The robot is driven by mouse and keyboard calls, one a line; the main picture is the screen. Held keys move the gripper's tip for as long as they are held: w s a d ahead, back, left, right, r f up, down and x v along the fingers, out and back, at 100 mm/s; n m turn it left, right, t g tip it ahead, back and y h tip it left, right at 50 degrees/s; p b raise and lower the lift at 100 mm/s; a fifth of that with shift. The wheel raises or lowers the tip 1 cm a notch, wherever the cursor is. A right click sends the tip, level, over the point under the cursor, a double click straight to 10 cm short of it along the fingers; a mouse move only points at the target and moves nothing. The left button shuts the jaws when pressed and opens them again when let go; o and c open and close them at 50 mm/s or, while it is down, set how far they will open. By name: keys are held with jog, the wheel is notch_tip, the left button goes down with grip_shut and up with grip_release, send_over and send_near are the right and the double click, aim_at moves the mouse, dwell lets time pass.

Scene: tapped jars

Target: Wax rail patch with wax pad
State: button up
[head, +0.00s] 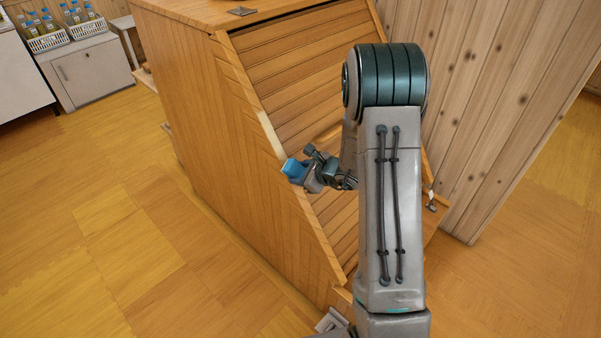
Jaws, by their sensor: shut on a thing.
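My gripper (306,168) is shut on a small blue pad (293,168), which I take to be the wax pad. The pad is at the sloping front edge rail (268,128) of a wooden slatted cabinet. A paler strip, likely the rail patch (278,148), shows on the rail just above the pad. The pad overlaps the rail in the head view; I cannot tell whether it touches it. My arm covers part of the slatted front and the cabinet's right side.
The wooden cabinet (215,130) fills the middle, with a sloping slatted front. Bottle baskets (48,42) stand on a grey cupboard (95,72) at the back left. A knotty plank wall (490,90) stands at right. The floor (90,240) at left is clear.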

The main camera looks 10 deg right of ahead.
aim_at(296, 162)
jog(key=shift+b+x, duration=0.75)
jog(key=shift+x, duration=0.2)
jog(key=shift+r, duration=0.1)
jog(key=shift+w+a+r+p, duration=0.25)
jog(key=shift+w+r+p, duration=0.1)
jog(key=shift+r, duration=0.35)
jog(key=shift+w+a+r+p, duration=0.25)
jog(key=shift+w+r, duration=0.1)
jog(key=shift+r, duration=0.35)
jog(key=shift+w+a+r+p, duration=0.35)
jog(key=shift+w+r, duration=0.15)
jog(key=shift+r, duration=0.25)
jog(key=shift+w+a+r+p, duration=0.3)
jog(key=shift+w+r, duration=0.2)
jog(key=shift+r, duration=0.3)
jog(key=shift+f+b, duration=0.1)
jog(key=shift+b, duration=0.4)
jog(key=shift+f, duration=0.1)
